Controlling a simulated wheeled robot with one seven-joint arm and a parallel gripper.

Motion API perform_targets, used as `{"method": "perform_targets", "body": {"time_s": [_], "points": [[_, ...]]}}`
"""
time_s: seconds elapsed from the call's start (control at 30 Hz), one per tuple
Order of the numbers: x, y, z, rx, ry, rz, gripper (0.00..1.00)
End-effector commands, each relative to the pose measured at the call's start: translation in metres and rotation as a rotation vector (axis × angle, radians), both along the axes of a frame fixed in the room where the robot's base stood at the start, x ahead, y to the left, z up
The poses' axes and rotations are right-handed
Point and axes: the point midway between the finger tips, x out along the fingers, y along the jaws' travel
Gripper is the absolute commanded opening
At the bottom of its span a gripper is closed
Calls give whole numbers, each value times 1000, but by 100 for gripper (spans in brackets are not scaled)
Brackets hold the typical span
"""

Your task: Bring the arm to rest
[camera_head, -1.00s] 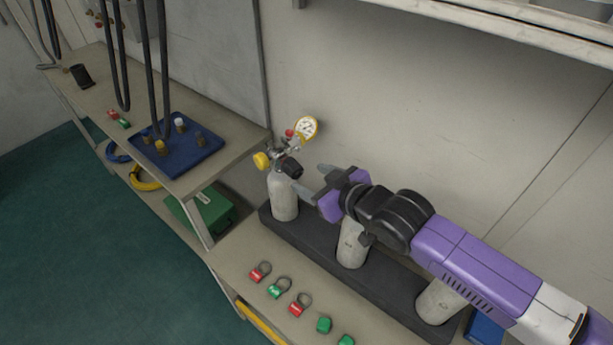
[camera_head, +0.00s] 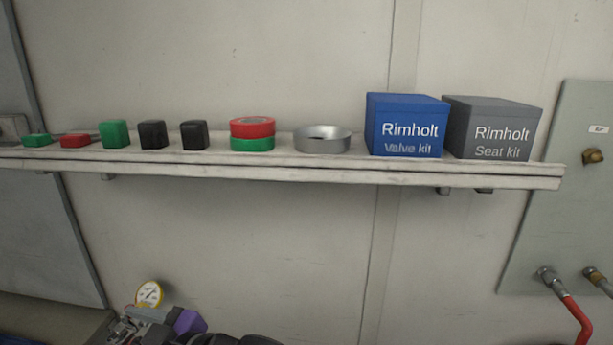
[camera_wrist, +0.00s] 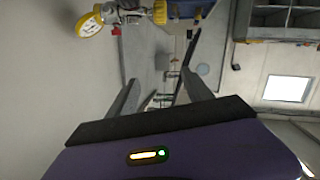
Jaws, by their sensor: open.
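My gripper (camera_wrist: 160,78) is open and empty in the wrist view, its two grey fingers well apart. In the head view its purple body (camera_head: 188,321) shows at the bottom left edge, with the rest of my arm mostly cut off. A regulator with a yellow-rimmed gauge (camera_head: 149,293) stands close to the fingers there. In the wrist view the gauge (camera_wrist: 89,25) and a yellow knob (camera_wrist: 160,12) are at the top, beyond the fingertips. I cannot tell the exact gap to them. The cylinder below the regulator is hidden in the head view.
A wall shelf (camera_head: 300,168) above my arm holds green, red and black blocks, red and green tape rolls (camera_head: 252,134), a metal dish (camera_head: 322,139), a blue box (camera_head: 405,125) and a grey box (camera_head: 492,128). A panel (camera_head: 565,200) with a red hose (camera_head: 578,318) is at right.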

Motion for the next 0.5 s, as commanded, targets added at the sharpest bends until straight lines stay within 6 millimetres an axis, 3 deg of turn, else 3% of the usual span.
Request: {"method": "perform_targets", "body": {"time_s": [0.13,0.27,0.4,0.5], "points": [[-29,10,52,198,-2,7,59],[-45,3,96,375,3,-20,59],[-51,-23,133,557,10,-89,59],[-51,-50,149,666,15,-157,59]]}}
